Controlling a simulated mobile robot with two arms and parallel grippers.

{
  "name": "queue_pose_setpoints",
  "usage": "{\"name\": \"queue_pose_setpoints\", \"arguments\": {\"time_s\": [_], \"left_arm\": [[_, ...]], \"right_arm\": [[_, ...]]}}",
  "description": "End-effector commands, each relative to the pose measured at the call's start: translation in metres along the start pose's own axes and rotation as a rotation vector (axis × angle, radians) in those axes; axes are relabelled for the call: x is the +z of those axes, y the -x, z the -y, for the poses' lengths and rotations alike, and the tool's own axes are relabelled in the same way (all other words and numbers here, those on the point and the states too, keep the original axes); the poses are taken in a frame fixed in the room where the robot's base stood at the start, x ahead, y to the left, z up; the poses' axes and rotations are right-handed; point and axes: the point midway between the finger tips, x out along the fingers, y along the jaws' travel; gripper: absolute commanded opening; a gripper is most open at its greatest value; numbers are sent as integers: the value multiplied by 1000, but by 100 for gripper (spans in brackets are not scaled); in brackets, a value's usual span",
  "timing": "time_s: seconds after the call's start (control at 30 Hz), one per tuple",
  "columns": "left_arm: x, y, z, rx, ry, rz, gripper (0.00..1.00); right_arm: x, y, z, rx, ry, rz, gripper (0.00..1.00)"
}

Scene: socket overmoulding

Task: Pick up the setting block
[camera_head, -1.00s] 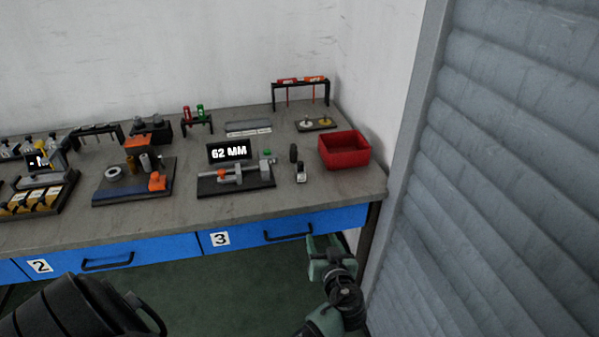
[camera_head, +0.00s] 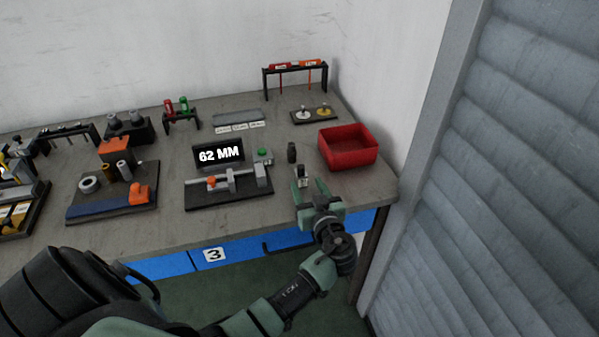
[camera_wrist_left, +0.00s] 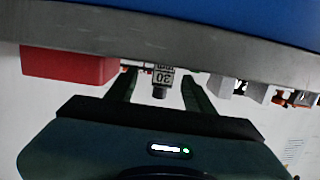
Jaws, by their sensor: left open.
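A small block (camera_head: 302,176), silvery with dark parts, stands near the front edge of the bench, left of the red bin; I take it to be the setting block. In the left wrist view a block marked 30 (camera_wrist_left: 163,76) shows between the two fingers, ahead of them, with a dark round part below it in the picture. My left gripper (camera_head: 319,204) is open and empty at the bench's front edge, just short of the block in the head view. My right gripper is not in view.
A red bin (camera_head: 348,150) stands right of the block and a small black cylinder (camera_head: 292,152) behind it. A measuring fixture (camera_head: 228,188) with a 62 MM display (camera_head: 220,155) is to the left. The bench edge and blue drawers (camera_head: 240,250) lie below.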

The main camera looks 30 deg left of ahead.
Motion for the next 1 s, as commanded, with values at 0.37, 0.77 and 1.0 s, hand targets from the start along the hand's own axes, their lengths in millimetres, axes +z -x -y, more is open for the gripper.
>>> {"name": "queue_pose_setpoints", "arguments": {"time_s": [0.37,0.77,1.0], "left_arm": [[-3,-50,5,-1,-1,0,53],[-1,-54,5,0,0,1,22],[-2,-54,5,0,1,-1,0]], "right_arm": [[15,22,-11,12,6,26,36],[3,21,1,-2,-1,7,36],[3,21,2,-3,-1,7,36]]}}
